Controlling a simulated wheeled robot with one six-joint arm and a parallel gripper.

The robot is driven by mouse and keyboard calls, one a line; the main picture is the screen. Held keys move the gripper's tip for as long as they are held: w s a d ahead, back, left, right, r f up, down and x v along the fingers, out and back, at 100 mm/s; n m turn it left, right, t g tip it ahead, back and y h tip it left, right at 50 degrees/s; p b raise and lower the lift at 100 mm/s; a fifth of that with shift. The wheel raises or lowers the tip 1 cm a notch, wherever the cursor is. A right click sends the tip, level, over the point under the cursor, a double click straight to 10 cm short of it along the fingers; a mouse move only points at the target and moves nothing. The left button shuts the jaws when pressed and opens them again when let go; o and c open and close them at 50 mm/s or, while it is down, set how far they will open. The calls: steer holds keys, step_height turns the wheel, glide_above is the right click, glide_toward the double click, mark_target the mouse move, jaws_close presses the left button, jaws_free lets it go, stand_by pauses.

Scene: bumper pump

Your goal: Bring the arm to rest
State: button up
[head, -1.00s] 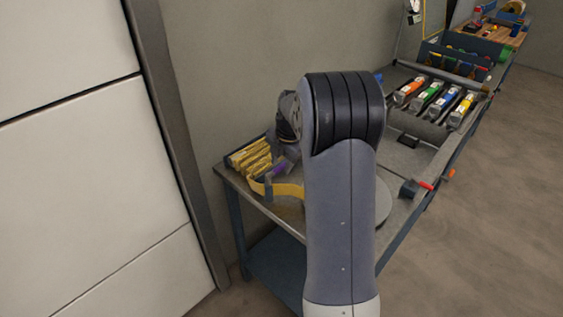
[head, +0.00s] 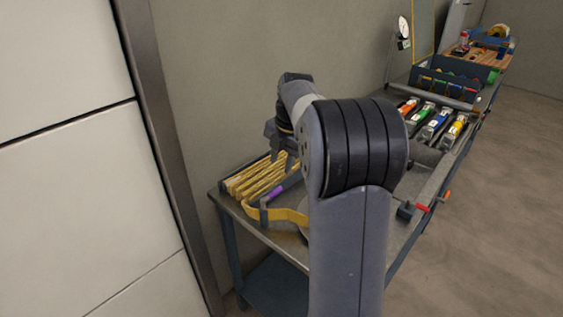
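My arm rises in front of the bench and bends over to the left at a black-ringed joint. My gripper (head: 287,160) hangs from its far end, above the yellow bars at the bench's left end. It is small and dark here, partly behind my arm. I cannot tell whether its fingers are open or shut, and no held thing is visible in it.
The bench (head: 280,244) carries several yellow bars (head: 258,180), a yellow curved strip (head: 285,214) and a purple piece (head: 277,195). Coloured cartridges (head: 434,123) lie farther back. A red-handled part (head: 422,207) sticks out at the right edge. Open floor (head: 500,210) lies right.

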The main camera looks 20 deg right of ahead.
mark_target(276, 190)
steer(key=f, duration=0.3)
steer(key=w+f, duration=0.1)
steer(key=f, duration=0.3)
steer(key=w+a+f+p, duration=0.1)
steer(key=f, duration=0.2)
steer(key=shift+f, duration=0.35)
steer(key=shift+s+d, duration=0.1)
step_height(276, 190, up, 11)
steer(key=s+b, duration=0.1)
steer(key=s, duration=0.1)
steer(key=f, duration=0.3)
steer(key=w+f, duration=0.1)
steer(key=f, duration=0.3)
steer(key=w+f+p, duration=0.1)
steer(key=f, duration=0.2)
steer(key=shift+f, duration=0.45)
steer(key=shift+s+d+m+p, duration=0.1)
steer(key=shift+s+m+p, duration=0.3)
steer(key=shift+m, duration=0.8)
steer(key=shift+s, duration=0.1)
